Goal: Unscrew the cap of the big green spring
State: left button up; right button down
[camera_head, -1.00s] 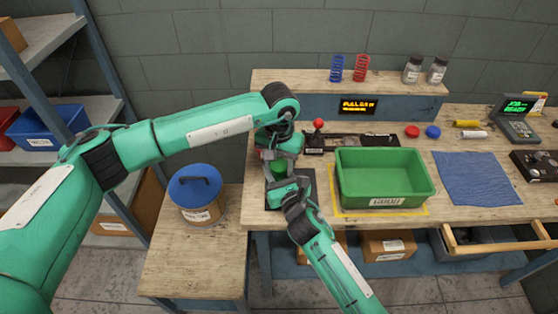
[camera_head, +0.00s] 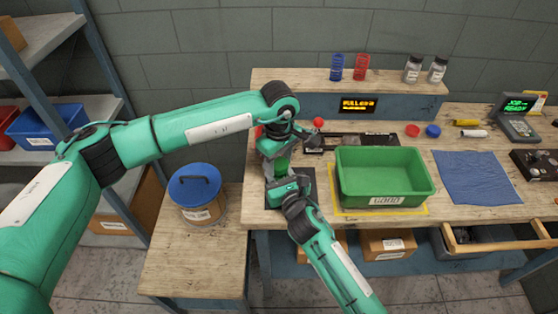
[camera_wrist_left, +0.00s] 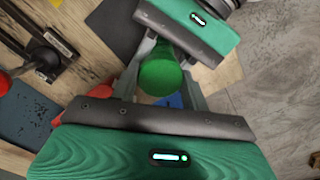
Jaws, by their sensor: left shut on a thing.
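The green spring piece (camera_head: 281,163) stands upright at the left end of the bench, and only a short part of it shows between my grippers. My left gripper (camera_head: 271,147) is shut on its upper end from above. In the left wrist view a round green end (camera_wrist_left: 160,77), which looks like the cap, lies between the two grey fingers. My right gripper (camera_head: 288,186) is just below, around or against the lower part. Its fingers are hidden, so I cannot tell its grip.
A green bin (camera_head: 384,190) stands close to the right. A red-knobbed lever (camera_head: 318,122) is just behind. Blue and red springs (camera_head: 360,68) stand on the back shelf. A blue-lidded bucket (camera_head: 197,190) is at left. A drawer (camera_head: 495,240) is open at right.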

pick_arm(q)
jog(key=n, duration=0.6)
jog(key=shift+n, duration=0.3)
jog(key=o, duration=1.1)
jog(key=shift+s, duration=0.1)
jog(key=shift+r, duration=0.1)
